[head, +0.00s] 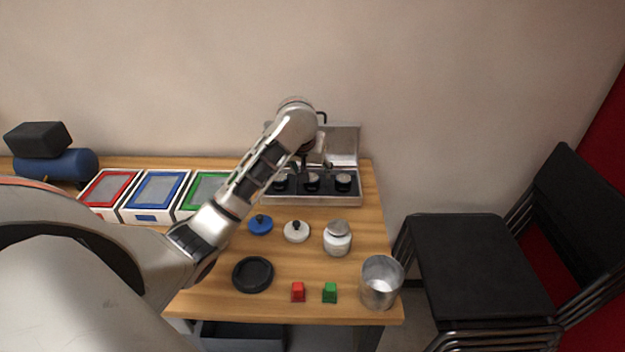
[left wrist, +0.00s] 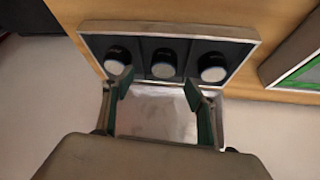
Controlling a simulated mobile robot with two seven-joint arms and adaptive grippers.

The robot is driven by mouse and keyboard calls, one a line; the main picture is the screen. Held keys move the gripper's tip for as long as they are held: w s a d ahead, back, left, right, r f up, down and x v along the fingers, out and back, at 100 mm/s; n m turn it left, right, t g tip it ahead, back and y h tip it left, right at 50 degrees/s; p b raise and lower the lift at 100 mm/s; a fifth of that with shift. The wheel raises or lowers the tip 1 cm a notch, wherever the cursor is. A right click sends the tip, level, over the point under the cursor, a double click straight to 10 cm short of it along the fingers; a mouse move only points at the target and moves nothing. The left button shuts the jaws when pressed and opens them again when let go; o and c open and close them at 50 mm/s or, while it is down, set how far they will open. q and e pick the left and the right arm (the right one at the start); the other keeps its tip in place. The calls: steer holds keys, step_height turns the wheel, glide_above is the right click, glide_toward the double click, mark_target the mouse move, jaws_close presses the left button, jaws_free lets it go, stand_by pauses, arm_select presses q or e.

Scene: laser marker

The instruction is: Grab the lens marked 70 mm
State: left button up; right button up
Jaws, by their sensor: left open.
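An open metal case (head: 340,200) stands at the back of the table with its lid raised. It holds three black lenses with pale tops in a row: left (head: 279,183), middle (head: 312,182) and right (head: 343,181). No marking is readable, so I cannot tell which is the 70 mm lens. The lenses also show in the left wrist view, the middle one (left wrist: 164,64) between the fingertip directions. My left gripper (head: 311,165) is above the case, near the middle lens. In the left wrist view its fingers (left wrist: 157,88) are apart with nothing between them. My right gripper is not in view.
Red (head: 109,188), blue (head: 155,192) and green (head: 204,192) framed boxes stand left of the case. In front are a blue lidded piece (head: 260,224), a white one (head: 296,231), a jar (head: 338,240), a black dish (head: 253,274), small blocks and a metal beaker (head: 380,284).

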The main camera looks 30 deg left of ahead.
mark_target(311, 176)
arm_select(q)
steer(key=shift+a+x, duration=0.15)
steer(key=shift+x, duration=1.35)
steer(key=shift+a+x, duration=0.2)
steer(key=shift+x, duration=1.35)
steer(key=shift+r, duration=0.1)
steer(key=c, duration=1.3)
